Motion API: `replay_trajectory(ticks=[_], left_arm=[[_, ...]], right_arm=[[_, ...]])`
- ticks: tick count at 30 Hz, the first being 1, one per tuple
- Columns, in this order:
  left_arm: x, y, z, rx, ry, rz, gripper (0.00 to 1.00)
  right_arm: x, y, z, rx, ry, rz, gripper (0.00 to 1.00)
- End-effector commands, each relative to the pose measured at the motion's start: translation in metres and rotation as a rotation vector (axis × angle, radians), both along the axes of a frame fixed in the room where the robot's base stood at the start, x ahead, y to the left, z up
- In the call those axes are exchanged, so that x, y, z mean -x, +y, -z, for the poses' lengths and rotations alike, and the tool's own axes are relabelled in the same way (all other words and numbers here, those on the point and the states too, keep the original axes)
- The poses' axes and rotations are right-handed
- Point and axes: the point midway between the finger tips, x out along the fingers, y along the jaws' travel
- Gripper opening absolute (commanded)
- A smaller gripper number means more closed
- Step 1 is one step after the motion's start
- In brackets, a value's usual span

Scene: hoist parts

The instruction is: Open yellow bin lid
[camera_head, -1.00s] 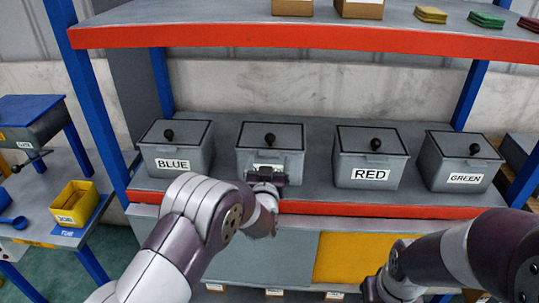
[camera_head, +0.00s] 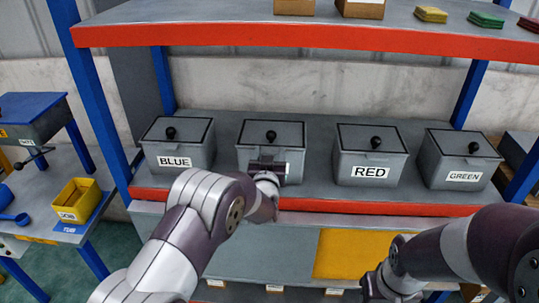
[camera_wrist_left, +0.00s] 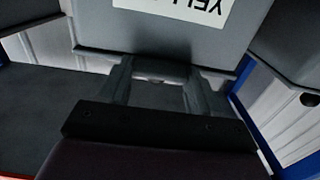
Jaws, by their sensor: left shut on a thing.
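The grey bin (camera_head: 243,163), second from the left on the shelf, has a flat lid (camera_head: 256,131) with a black knob (camera_head: 271,136). The lid looks closed. My left gripper (camera_head: 268,169) is at the bin's front, covering its label in the head view. In the left wrist view, an upside-down label (camera_wrist_left: 175,8) beginning "YELL" shows on the bin. There, my left gripper's fingers (camera_wrist_left: 156,88) stand either side of a dark part at the bin's upper front edge, apparently the lid's lip. The exact contact is hard to see.
Similar closed bins stand alongside: BLUE (camera_head: 192,155) to the left, RED (camera_head: 352,165) and GREEN (camera_head: 452,175) to the right. The upper shelf (camera_head: 225,32) hangs above them. A small open yellow box (camera_head: 77,198) sits on the left table.

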Motion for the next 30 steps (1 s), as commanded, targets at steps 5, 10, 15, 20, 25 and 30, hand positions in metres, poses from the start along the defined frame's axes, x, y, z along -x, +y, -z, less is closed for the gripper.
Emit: replay_trajectory(ticks=[5,10,15,20,25,30], left_arm=[[-0.001,0.000,-0.023,0.000,0.071,0.000,0.09],[-0.005,0.000,-0.051,0.001,0.188,0.000,0.09],[-0.012,0.000,-0.077,0.001,0.320,0.001,0.09],[-0.020,0.000,-0.094,0.002,0.429,0.000,0.09],[-0.028,0.000,-0.102,0.000,0.483,0.000,0.09],[-0.035,0.000,-0.108,0.001,0.477,0.000,0.08]], right_arm=[[0.000,0.000,-0.028,0.000,0.000,0.000,0.43],[0.000,0.000,-0.067,0.000,0.000,0.000,0.43],[0.000,0.000,-0.116,0.000,0.000,0.000,0.43],[0.000,0.000,-0.157,0.000,-0.001,0.000,0.43],[0.000,0.000,-0.181,0.000,0.000,0.000,0.43],[0.000,0.000,-0.190,0.000,0.000,0.000,0.43]])
